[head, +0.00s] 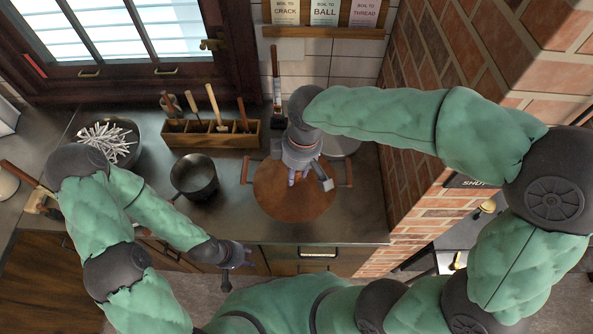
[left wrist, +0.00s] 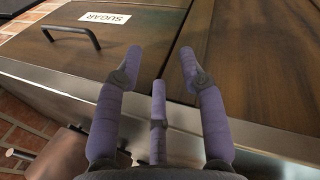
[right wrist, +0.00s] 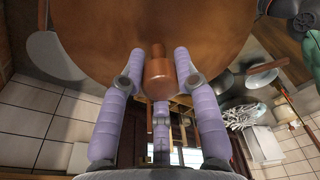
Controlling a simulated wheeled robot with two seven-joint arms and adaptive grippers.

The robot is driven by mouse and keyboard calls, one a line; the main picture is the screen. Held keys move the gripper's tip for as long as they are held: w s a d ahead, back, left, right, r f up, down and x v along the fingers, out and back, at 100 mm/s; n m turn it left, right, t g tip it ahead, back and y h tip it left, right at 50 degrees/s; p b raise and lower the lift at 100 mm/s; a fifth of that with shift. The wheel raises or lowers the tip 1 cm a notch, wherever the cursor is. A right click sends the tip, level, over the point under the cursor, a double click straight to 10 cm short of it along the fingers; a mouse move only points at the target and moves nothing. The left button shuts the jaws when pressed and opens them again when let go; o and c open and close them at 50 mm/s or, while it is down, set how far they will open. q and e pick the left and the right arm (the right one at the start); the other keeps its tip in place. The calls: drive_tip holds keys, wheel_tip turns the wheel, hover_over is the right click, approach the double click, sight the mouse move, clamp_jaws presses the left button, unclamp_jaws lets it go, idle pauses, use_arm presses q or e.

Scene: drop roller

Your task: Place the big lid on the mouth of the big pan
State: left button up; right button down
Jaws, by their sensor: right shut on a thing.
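The big lid (head: 283,203) is a round brown-copper disc over the worktop in the head view. It fills the top of the right wrist view (right wrist: 95,30). My right gripper (head: 309,177) is shut on the lid's knob (right wrist: 158,80), with fingers on both sides of it. The big pan is almost wholly hidden under the lid; its side handles (head: 348,171) stick out left and right. I cannot tell whether the lid rests on the rim or hangs just above it. My left gripper (head: 235,268) is open and empty, low in front of the drawers.
A small dark pot (head: 194,178) stands left of the lid. A bowl of white sticks (head: 108,140) is further left. A wooden rack with tools (head: 211,134) stands behind. A brick wall (head: 430,150) bounds the right. A grey disc (head: 342,146) lies behind the lid.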

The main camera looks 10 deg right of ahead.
drive_tip(key=shift+s+a+f, duration=0.1)
drive_tip(key=shift+s+f, duration=0.05)
drive_tip(key=shift+s, duration=0.6)
drive_tip(key=w+f, duration=0.1)
drive_tip(key=w, duration=0.1)
drive_tip(key=w+d+f, duration=0.1)
drive_tip(key=w, duration=0.2)
drive_tip(key=w+f, duration=0.1)
drive_tip(key=w, duration=0.1)
drive_tip(key=shift+w+d+f, duration=0.25)
drive_tip(key=shift+d+f, duration=0.05)
drive_tip(key=shift+d, duration=0.1)
drive_tip(key=w+d+f, duration=0.1)
drive_tip(key=w+f, duration=0.4)
drive_tip(key=f, duration=0.4)
drive_tip(key=shift+w+d+f+b, duration=0.15)
drive_tip(key=shift+w+d+b, duration=0.1)
drive_tip(key=shift+w+b, duration=0.15)
drive_tip(key=shift+f, duration=0.15)
drive_tip(key=c, duration=0.9)
unclamp_jaws()
